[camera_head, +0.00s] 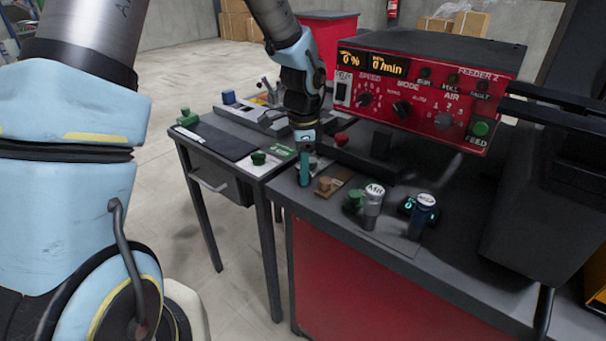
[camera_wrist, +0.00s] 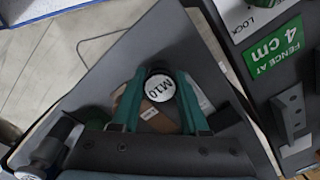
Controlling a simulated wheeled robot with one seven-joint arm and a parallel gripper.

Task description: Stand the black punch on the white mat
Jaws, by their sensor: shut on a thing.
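My gripper (camera_head: 305,175) has teal fingers and hangs low over the near left corner of the red-fronted bench. In the wrist view my gripper (camera_wrist: 160,95) is shut on a dark-rimmed round piece with a white top marked M10 (camera_wrist: 159,88), seen from above. I take this to be the black punch; its lower body is hidden, and in the head view the fingers cover it. I cannot tell whether it touches the surface below. A white patch (camera_wrist: 204,102) shows beside the right finger; I cannot tell whether it is the white mat.
A brown block (camera_head: 326,184) is close by. The red feeder panel (camera_head: 430,95) rises behind. A side table (camera_head: 215,140) with green knobs stands left.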

